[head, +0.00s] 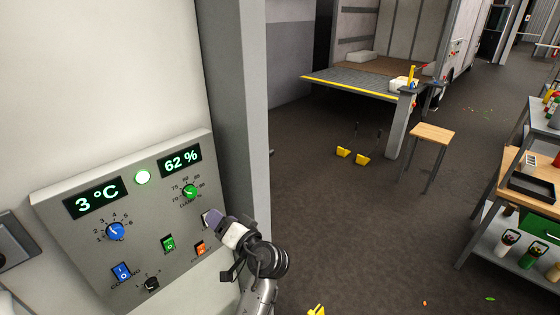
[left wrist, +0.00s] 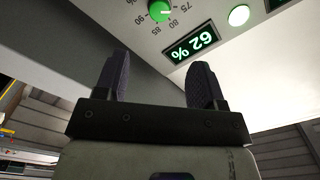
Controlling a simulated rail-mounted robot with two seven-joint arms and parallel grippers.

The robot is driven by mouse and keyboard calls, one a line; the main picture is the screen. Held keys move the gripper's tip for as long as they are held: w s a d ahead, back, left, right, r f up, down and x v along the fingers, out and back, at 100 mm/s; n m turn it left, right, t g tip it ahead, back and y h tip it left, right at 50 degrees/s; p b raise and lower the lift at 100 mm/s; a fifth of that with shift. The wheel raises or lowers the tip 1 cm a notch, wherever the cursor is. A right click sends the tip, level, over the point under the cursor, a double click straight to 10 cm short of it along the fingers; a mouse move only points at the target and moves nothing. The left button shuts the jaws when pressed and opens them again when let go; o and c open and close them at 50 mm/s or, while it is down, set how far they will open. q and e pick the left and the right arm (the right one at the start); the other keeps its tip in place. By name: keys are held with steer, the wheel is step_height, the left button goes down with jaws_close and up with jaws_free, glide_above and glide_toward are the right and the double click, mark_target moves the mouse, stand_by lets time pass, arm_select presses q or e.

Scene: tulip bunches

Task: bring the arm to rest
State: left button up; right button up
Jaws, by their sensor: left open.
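My left gripper (head: 210,220) is in front of the lower right part of a grey control panel (head: 130,262), near an orange switch (head: 201,248). In the left wrist view its two dark fingers (left wrist: 157,85) stand wide apart with nothing between them. The panel shows 3 °C and 62 % on two displays, with a lit green lamp (head: 142,177) between them. A green knob (head: 190,191) and a blue knob (head: 115,231) sit below the displays. The green knob also shows in the left wrist view (left wrist: 159,10). My right gripper is in neither view.
A grey post (head: 238,110) stands just right of the panel. Beyond it are a truck with a lowered tail lift (head: 350,82), a small wooden stool (head: 432,134) and a workbench (head: 510,165) at the right. The dark floor between is mostly clear.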

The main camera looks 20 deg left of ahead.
arm_select(q)
steer(key=s+d+f+m+t+h, duration=0.35)
steer(key=s+d+h, duration=0.5)
steer(key=h, duration=0.65)
steer(key=s+a+f+m+g+h, duration=0.1)
steer(key=s+f+g, duration=0.3)
steer(key=s+f, duration=1)
steer(key=s+f+g, duration=0.4)
steer(key=s+f, duration=0.5)
steer(key=s, duration=0.8)
step_height(320, 180, up, 23)
steer(key=p, duration=2.3)
steer(key=shift+w+a+r, duration=0.15)
steer(key=shift+w+r, duration=0.05)
steer(key=shift+w, duration=0.15)
